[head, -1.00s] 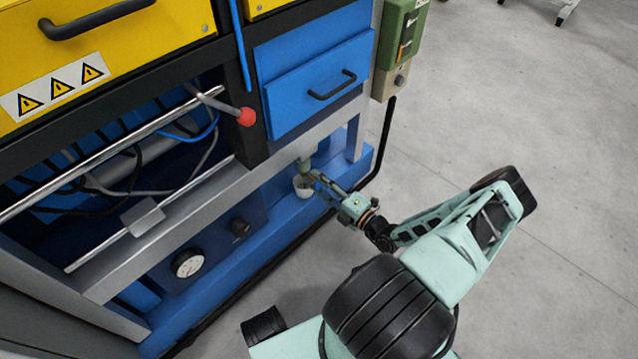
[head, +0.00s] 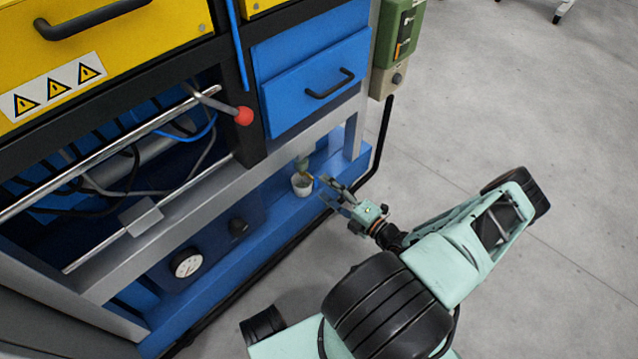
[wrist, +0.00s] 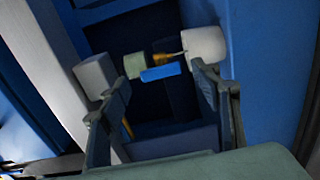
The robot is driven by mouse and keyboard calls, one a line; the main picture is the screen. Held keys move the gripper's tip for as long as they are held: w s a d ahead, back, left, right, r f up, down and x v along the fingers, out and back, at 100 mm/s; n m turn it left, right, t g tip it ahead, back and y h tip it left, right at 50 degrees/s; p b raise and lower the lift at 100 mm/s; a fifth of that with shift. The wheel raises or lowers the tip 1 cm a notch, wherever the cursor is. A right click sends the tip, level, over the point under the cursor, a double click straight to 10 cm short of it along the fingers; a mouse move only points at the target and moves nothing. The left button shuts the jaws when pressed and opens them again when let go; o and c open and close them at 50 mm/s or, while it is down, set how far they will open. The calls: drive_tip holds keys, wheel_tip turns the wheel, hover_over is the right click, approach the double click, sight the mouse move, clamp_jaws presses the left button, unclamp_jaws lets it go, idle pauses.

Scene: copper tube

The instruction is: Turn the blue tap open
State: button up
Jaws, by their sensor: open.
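The tap's blue handle (wrist: 160,72) is a small bar, seen in the wrist view beside a green body (wrist: 133,66) and a brass-coloured part (wrist: 163,58). It shows between and beyond my fingertips, apart from them. In the head view the tap (head: 302,166) hangs below the grey beam, and its handle is too small to make out clearly. A white cup (head: 302,185) sits under the tap and also shows in the wrist view (wrist: 204,45). My gripper (head: 327,189) is open and empty, just right of the cup.
A blue ledge (head: 262,222) of the machine runs under the tap. A black pipe (head: 384,140) stands at the right corner. The floor at right is clear.

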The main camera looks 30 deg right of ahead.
drive_tip(key=v, duration=0.3)
idle(0.5)
